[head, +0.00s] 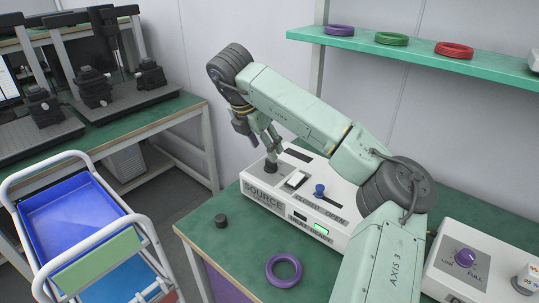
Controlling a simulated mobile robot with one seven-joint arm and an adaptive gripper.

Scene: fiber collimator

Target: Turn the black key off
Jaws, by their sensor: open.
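The black key (271,167) stands on top of the white source box (338,236), near its left end, behind the "SOURCE" label. My gripper (271,151) is open and points down just above the key. Whether its fingers touch the key or stand apart from it is too small to tell. The key's turn position cannot be made out. A green light (321,229) shows on the front of the box.
The box also carries a white rocker switch (295,180) and a blue lever (319,190) by "CLOSED OPEN". A black cap (220,220) and purple ring (284,285) lie on the green table. A purple-knob box (450,276) stands right. A cart (110,240) stands left.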

